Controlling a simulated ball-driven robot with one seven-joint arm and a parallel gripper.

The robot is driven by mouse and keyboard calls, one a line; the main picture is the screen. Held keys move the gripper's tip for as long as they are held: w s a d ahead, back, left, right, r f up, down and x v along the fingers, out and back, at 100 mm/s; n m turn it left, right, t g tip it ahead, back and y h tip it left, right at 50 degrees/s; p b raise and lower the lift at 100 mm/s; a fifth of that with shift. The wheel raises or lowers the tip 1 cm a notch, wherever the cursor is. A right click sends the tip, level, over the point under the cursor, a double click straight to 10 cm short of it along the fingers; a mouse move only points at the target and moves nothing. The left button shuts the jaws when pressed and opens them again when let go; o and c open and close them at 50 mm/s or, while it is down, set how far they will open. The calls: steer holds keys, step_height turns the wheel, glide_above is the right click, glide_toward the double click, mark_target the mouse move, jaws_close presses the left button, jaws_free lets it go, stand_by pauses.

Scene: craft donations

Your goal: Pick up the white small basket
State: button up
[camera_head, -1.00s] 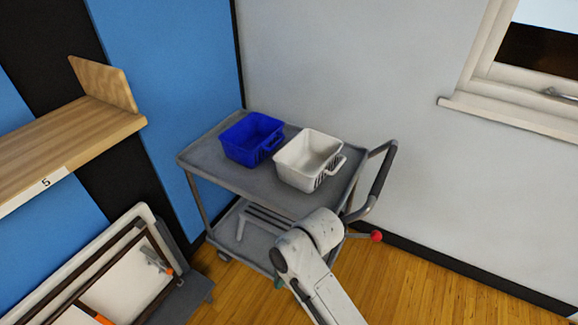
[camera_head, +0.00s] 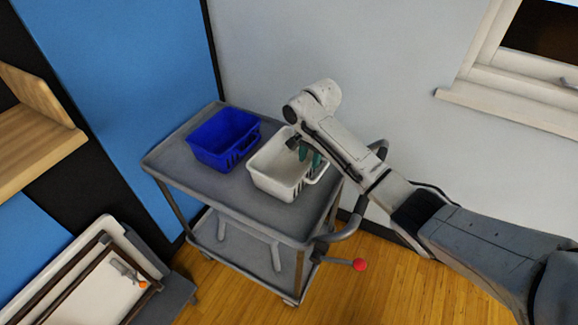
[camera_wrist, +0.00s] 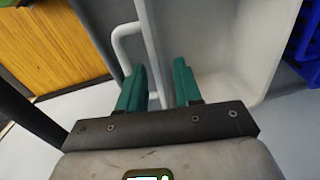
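The white small basket (camera_head: 268,178) stands upright on the top shelf of a grey cart, right of a blue basket. My gripper (camera_head: 311,159) is at its right side, by the handle end, reaching down from above. In the wrist view the two green fingers (camera_wrist: 159,84) are apart. The basket's rim wall (camera_wrist: 150,35) runs between them, with the right finger on the inner side and the left finger on the side of the looped handle (camera_wrist: 119,44). Whether either finger touches the wall is unclear. My wrist hides part of the basket's far edge.
The blue basket (camera_head: 222,141) sits close on the left; its edge also shows in the wrist view (camera_wrist: 306,45). The cart (camera_head: 190,178) has a push handle (camera_head: 352,222) at its right end and stands near the grey wall (camera_head: 330,50). A wooden shelf (camera_head: 35,130) is at left.

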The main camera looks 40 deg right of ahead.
mark_target(305, 184)
steer(key=shift+w+a+f+p, duration=0.1)
steer(key=shift+f+p, duration=0.05)
steer(key=shift+f, duration=1.85)
steer(key=shift+a+f+p, duration=0.1)
steer(key=shift+f+p, duration=0.05)
steer(key=shift+f, duration=1.8)
steer(key=shift+c, duration=0.3)
jaws_close()
